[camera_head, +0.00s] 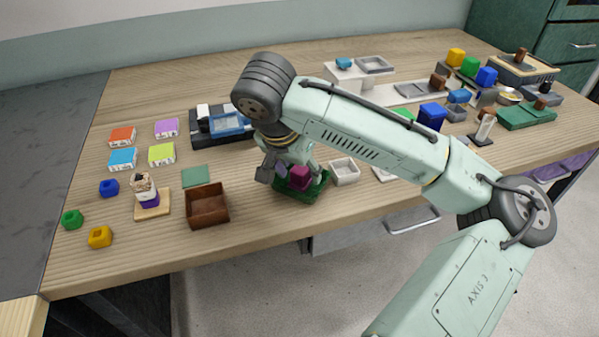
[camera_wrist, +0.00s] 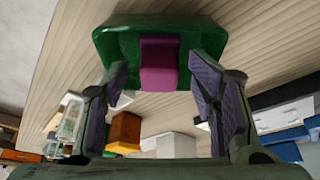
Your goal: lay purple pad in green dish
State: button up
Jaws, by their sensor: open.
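The purple pad (camera_head: 299,178) shows as a small magenta-purple block at the green dish (camera_head: 318,188), near the table's front edge. In the wrist view the pad (camera_wrist: 159,64) overlaps the dish's floor and near rim (camera_wrist: 120,48). I cannot tell whether it rests fully on the dish floor. My gripper (camera_wrist: 161,76) is open, with one finger on each side of the pad and visible gaps between. In the head view my gripper (camera_head: 280,172) is low at the dish's left side, and my arm hides part of it.
A brown wooden box (camera_head: 208,207) stands left of the dish, and a small white tray (camera_head: 345,171) stands to its right. A dark device with a blue top (camera_head: 228,124) is behind. Colored blocks and cards lie further left. The table's front edge is close.

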jog(key=v, duration=1)
jog(key=shift+r, duration=0.2)
